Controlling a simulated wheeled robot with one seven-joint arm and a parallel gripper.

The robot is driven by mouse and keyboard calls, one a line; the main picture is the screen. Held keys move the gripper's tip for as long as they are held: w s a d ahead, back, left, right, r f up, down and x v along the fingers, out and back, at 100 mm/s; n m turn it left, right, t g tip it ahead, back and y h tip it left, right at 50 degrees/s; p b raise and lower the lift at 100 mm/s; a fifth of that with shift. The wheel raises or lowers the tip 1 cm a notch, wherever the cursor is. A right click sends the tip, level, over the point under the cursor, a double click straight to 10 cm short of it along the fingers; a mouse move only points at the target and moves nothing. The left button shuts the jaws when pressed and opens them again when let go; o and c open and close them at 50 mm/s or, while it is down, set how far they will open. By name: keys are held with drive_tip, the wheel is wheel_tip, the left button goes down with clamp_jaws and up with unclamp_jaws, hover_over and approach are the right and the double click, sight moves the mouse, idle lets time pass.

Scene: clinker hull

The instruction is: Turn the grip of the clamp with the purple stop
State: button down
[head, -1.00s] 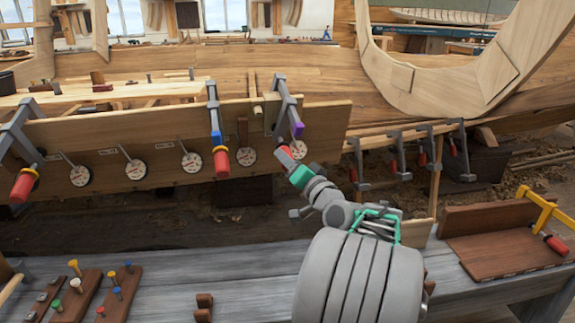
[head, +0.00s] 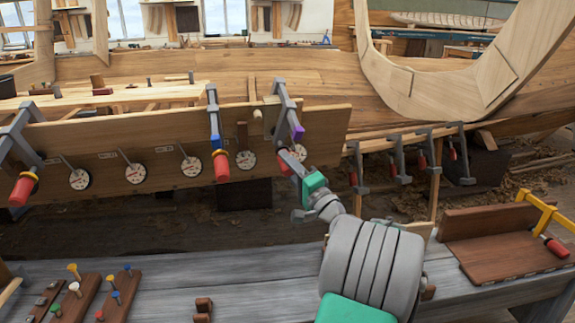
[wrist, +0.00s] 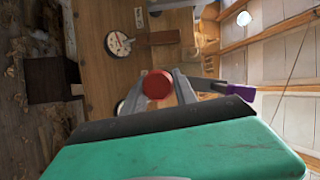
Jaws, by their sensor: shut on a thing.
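The clamp (head: 284,100) with the purple stop (head: 298,132) hangs over the top edge of the upright plank, right of the blue-stop clamp. Its red grip (head: 284,162) points down toward my arm and is partly hidden by my gripper (head: 292,167). In the wrist view, the round end of the red grip (wrist: 157,84) sits between the two grey fingers of my gripper (wrist: 158,92), which is shut on it. The purple stop (wrist: 241,92) shows to the right of the fingers there.
The blue-stop clamp (head: 215,125) with its red grip is close on the left. Several dial gauges line the plank (head: 110,145); one (head: 299,152) is right beside my gripper. A grey bench (head: 250,265) with peg blocks lies in front.

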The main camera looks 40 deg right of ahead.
idle(0.3)
drive_tip(key=c, duration=1)
unclamp_jaws()
drive_tip(key=shift+o, duration=0.2)
drive_tip(key=b+v, duration=0.7)
drive_tip(key=shift+s+f+b, duration=0.15)
drive_tip(key=shift+s+b, duration=0.25)
